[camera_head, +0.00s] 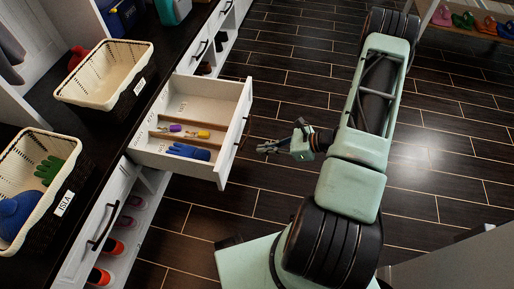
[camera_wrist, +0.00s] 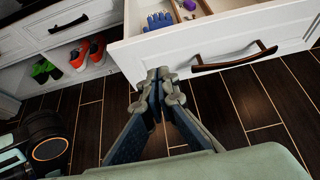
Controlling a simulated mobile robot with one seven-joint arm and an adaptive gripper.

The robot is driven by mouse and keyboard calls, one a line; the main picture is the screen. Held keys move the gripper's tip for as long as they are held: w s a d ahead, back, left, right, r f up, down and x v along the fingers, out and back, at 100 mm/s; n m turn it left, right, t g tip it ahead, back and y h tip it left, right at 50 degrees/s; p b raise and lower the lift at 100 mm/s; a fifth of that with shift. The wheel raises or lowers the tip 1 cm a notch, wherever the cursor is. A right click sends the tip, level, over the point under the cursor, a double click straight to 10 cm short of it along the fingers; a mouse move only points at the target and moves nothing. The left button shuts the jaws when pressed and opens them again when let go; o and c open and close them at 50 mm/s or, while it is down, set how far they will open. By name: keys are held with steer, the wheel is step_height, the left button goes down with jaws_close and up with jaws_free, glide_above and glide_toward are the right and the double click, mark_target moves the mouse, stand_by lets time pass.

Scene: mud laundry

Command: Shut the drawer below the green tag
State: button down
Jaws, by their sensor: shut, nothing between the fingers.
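A white drawer (camera_head: 234,135) stands pulled out from the cabinet in the head view. Its front also shows in the wrist view (camera_wrist: 170,52), with a dark bar handle (camera_wrist: 235,60). Inside lie a blue glove (camera_head: 188,152) and small purple and yellow items (camera_head: 190,132). My gripper (camera_head: 262,148) is shut and empty, out over the floor in front of the drawer front, with a small gap in the head view. In the wrist view its fingertips (camera_wrist: 160,76) point at the lower part of the drawer front. I cannot make out a green tag.
Two baskets (camera_head: 140,50) (camera_head: 72,160) stand on the dark counter. Closed drawers flank the open one, with shoes (camera_head: 108,245) on shelves below. The dark tiled floor (camera_head: 290,70) in front is clear. A shoe rack (camera_head: 470,32) stands at the top right.

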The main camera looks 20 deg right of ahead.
steer(key=b, duration=0.2)
glide_toward(227, 150)
step_height(227, 150, down, 3)
steer(key=a, duration=0.1)
steer(key=w+a, duration=0.2)
steer(key=a, duration=0.1)
steer(key=shift+f, duration=0.1)
steer(key=shift+w+a, duration=0.25)
steer(key=shift+a, duration=0.2)
